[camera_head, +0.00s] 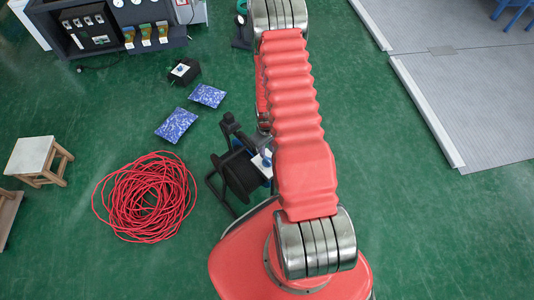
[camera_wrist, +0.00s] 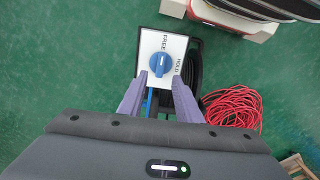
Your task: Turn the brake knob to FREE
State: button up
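The brake knob (camera_wrist: 159,63) is a round blue knob on a white panel (camera_wrist: 148,43) in the wrist view. FREE is printed above the knob and HOLD to its right. The knob's pointer setting is too small to read surely. My gripper (camera_wrist: 160,75) is open, its two purple fingers apart just below the knob, one to each side. I cannot tell whether they touch the panel. In the head view, the panel (camera_head: 263,164) is on a black cable reel (camera_head: 238,172), partly hidden by my red arm. My gripper cannot be made out there.
A coil of red cable (camera_head: 146,196) lies left of the reel, with blue speckled bags (camera_head: 177,125) and a small black box (camera_head: 184,71) behind. A wooden stool (camera_head: 38,158) stands at far left. Grey floor plates (camera_head: 470,100) lie at right. Green floor is free between.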

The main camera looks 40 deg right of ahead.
notch_tip(320, 180, up, 7)
dwell(0.5)
jog(key=shift+r, duration=0.1)
dwell(0.5)
jog(key=s+a+m+g, duration=0.2)
jog(key=s, duration=0.2)
jog(key=s+a+r+t, duration=0.2)
jog(key=a+r, duration=0.4)
jog(key=r, duration=0.9)
jog(key=s+a+r+t, duration=0.3)
jog(key=a+r, duration=0.3)
jog(key=r, duration=1)
jog(key=s+a+r+n+t, duration=0.1)
jog(key=s+a+r, duration=0.3)
jog(key=r, duration=1.1)
jog(key=a+t, duration=0.1)
jog(key=a, duration=0.2)
jog(key=shift+s+r+t, duration=0.25)
jog(key=shift+s+t, duration=0.05)
jog(key=shift+a, duration=0.2)
